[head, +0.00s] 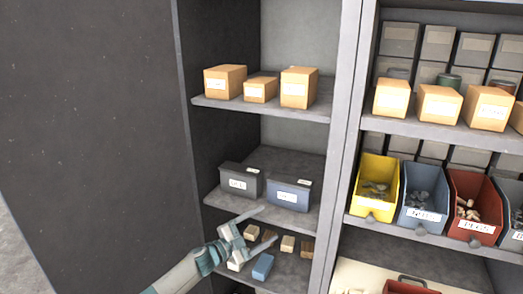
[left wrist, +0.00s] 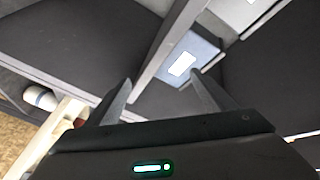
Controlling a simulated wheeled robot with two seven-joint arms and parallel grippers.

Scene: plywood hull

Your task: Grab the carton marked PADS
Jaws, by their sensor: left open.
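Orange-tan cartons with white labels stand on the upper left shelf: a left one (head: 225,80), a small middle one (head: 260,89) and a right one (head: 299,87). Several more, such as this carton (head: 439,103), stand on the right bay's shelf. The lettering is too small to read, so I cannot tell which is marked PADS. My left gripper (head: 266,224) is open and empty, below the upper cartons and in front of the lower left shelves. Its spread fingers also show in the left wrist view (left wrist: 162,78). My right gripper is not in view.
A dark grey box (head: 240,181) and a blue-grey box (head: 288,194) stand on the middle left shelf. Small blocks lie below. An upright post (head: 343,140) divides the bays. Yellow (head: 376,186), blue (head: 423,205) and red (head: 473,206) bins fill the right shelf.

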